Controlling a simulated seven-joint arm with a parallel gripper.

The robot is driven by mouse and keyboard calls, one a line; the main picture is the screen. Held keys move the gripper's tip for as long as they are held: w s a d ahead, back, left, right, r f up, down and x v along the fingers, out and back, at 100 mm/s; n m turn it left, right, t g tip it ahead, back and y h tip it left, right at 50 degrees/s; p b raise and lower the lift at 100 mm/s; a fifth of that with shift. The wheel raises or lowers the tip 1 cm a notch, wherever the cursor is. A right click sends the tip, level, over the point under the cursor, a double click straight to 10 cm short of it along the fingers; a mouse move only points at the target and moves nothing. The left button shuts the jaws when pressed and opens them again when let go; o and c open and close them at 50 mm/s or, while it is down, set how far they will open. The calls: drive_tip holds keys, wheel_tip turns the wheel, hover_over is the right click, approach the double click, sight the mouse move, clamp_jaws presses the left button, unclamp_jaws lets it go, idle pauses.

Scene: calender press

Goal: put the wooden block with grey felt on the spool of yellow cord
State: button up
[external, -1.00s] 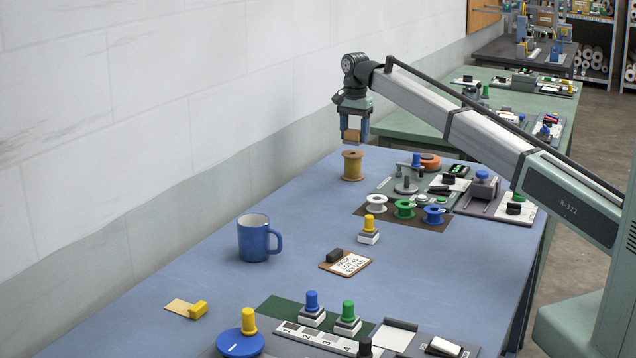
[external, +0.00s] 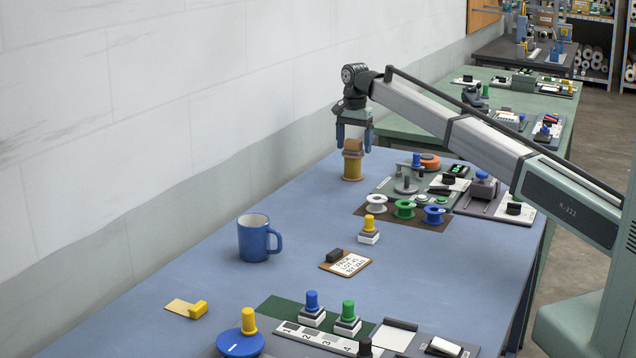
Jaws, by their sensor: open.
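The spool of yellow cord (external: 352,168) stands upright on the blue table near its far left edge. The wooden block with grey felt (external: 353,145) sits on top of the spool; its grey felt is hard to make out at this size. My gripper (external: 354,142) is open, with its fingers on either side of the block and a gap showing around it.
A blue mug (external: 254,240) stands nearer on the table. White, green and blue spools (external: 404,208) sit on a brown mat to the right of the yellow spool. A panel with a small crank (external: 406,186) lies behind them.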

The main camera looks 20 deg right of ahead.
wheel_tip(320, 180, up, 12)
drive_tip(key=shift+r, duration=0.15)
idle(0.6)
drive_tip(key=shift+d, duration=0.1)
